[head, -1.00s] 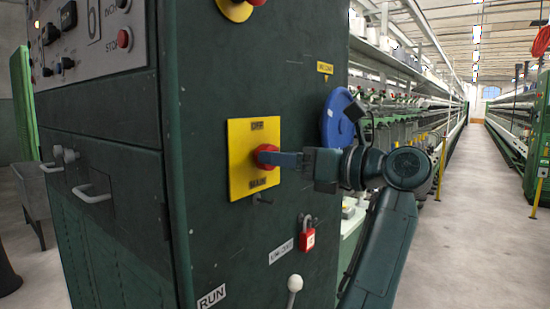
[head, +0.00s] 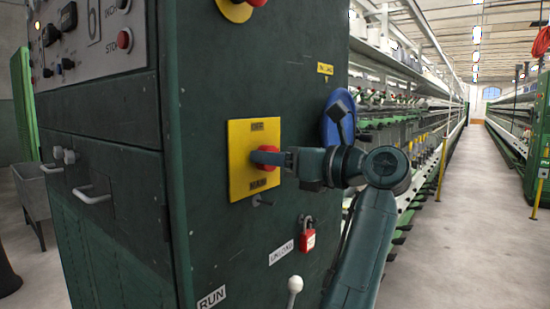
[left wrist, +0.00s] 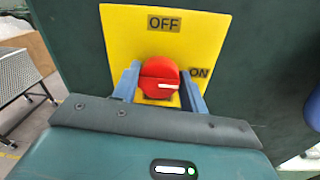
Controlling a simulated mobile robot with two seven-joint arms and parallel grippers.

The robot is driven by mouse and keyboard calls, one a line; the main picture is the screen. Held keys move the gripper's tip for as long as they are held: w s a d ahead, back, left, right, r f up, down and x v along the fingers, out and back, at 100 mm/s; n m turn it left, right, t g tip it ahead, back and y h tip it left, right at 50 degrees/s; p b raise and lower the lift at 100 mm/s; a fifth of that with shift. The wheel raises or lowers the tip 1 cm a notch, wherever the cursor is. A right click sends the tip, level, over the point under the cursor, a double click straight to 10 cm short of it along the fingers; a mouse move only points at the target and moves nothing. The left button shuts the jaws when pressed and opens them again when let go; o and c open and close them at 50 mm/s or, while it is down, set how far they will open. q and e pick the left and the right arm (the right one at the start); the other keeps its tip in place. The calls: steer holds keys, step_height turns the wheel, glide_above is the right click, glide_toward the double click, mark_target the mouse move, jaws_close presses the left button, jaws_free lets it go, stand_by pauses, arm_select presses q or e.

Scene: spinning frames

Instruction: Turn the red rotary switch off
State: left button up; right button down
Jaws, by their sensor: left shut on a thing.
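The red rotary switch (left wrist: 158,72) sits on a yellow plate (left wrist: 210,32) marked OFF at the top and ON at the right. Its white mark lies nearly level and points right, toward ON. My left gripper (left wrist: 159,82) is shut on the red knob, with one blue finger on each side. In the head view the switch (head: 268,177) is partly hidden behind a finger of the left gripper (head: 266,159), which reaches in from the right. The yellow plate is on the side of a dark green cabinet. My right gripper is not in view.
A red padlock (head: 308,240) hangs below and right of the plate. A lever with a white knob (head: 295,284) stands lower down. A blue round part (head: 335,118) is behind my arm. An open aisle (head: 435,225) runs at the right.

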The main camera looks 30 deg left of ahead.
arm_select(q)
steer(key=shift+c, duration=0.8)
